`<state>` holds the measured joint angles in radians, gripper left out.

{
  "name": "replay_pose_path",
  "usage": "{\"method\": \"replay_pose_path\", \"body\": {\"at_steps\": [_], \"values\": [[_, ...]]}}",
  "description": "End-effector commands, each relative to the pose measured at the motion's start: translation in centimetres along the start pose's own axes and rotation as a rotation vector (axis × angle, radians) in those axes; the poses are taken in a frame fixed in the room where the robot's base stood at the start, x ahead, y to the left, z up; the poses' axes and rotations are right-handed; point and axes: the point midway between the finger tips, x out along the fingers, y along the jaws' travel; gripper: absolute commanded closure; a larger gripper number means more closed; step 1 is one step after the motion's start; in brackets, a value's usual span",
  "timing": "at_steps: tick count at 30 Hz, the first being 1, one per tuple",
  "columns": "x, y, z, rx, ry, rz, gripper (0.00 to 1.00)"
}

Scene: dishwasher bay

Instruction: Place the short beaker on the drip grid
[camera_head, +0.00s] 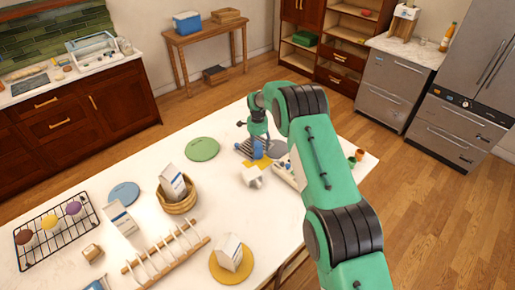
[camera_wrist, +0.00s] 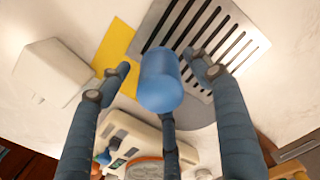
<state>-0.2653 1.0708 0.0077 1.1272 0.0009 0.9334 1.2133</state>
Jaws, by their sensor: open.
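A short blue beaker (camera_wrist: 160,82) shows between my gripper's fingers in the wrist view. The drip grid (camera_wrist: 222,38), a grey slotted plate, lies behind it at the upper right. The beaker overlaps the grid's lower left edge in the picture; I cannot tell whether its base rests on the grid. My gripper (camera_wrist: 158,66) is open, with a finger on each side of the beaker and a third below it. Gaps show beside the beaker. In the head view my gripper (camera_head: 257,140) is low over the grid (camera_head: 244,150), hiding part of it.
A yellow square (camera_wrist: 116,48) lies beside the grid, with a white mug (camera_wrist: 50,80) to its left. A white device (camera_wrist: 132,136) with a display stands close below the beaker. A green disc (camera_head: 202,149) and a basket (camera_head: 176,201) holding a carton are farther left on the table.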

Motion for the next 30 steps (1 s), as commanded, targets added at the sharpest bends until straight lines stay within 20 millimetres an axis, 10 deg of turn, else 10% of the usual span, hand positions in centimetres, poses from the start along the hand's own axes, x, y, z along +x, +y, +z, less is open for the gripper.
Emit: {"method": "replay_pose_path", "body": {"at_steps": [11, 30], "values": [[-1.7, -0.1, 0.0, 0.0, 0.001, -0.002, 0.36], [-11.1, -0.1, 0.0, 0.0, 0.0, -0.001, 0.36]]}}
